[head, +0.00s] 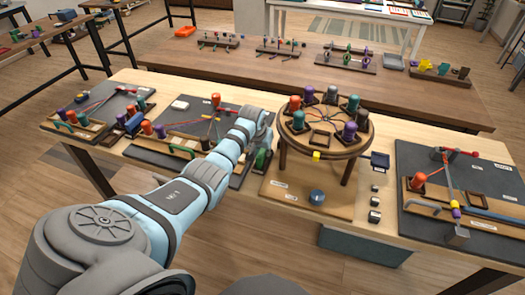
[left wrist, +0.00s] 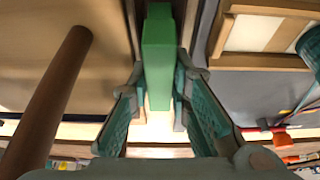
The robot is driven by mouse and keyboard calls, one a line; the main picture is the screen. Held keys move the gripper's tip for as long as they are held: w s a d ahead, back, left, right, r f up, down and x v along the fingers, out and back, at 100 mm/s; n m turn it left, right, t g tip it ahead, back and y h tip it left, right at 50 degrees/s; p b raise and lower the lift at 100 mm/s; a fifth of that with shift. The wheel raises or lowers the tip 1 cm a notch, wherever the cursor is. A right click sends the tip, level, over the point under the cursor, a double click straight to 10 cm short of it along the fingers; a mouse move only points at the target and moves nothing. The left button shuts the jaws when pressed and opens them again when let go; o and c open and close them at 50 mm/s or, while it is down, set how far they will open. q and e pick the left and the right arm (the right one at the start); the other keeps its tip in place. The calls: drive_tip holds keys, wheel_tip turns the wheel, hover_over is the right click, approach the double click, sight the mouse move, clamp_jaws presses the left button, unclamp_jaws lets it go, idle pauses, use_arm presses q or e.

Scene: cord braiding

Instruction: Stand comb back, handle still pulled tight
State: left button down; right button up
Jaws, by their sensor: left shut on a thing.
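My left gripper (head: 263,142) reaches over the right edge of the second dark board (head: 170,115), beside the round braiding stand. In the left wrist view its two fingers (left wrist: 158,108) are shut on a green block (left wrist: 158,62), gripped at its sides. This block may be the comb; its far end runs out of the picture. A dark green piece (head: 261,160) shows just below the gripper in the head view. A green bar like a handle (head: 180,149) lies at the front of the second board; I cannot tell whether it is pulled tight. My right gripper is not in view.
The round wooden stand (head: 325,143) with several coloured bobbins stands close to the right of my gripper, and its brown leg (left wrist: 50,95) is near in the left wrist view. Another dark board (head: 470,185) lies at right.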

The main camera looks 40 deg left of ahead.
use_arm(q)
drive_tip(key=shift+f, duration=0.25)
drive_tip(key=c, duration=1.5)
unclamp_jaws()
drive_tip(key=shift+r, duration=0.1)
drive_tip(key=shift+r, duration=0.25)
drive_tip(key=p+v, duration=0.4)
drive_tip(key=v, duration=0.7)
drive_tip(key=shift+w+r, duration=0.1)
drive_tip(key=shift+d+r, duration=0.1)
drive_tip(key=shift+r, duration=0.3)
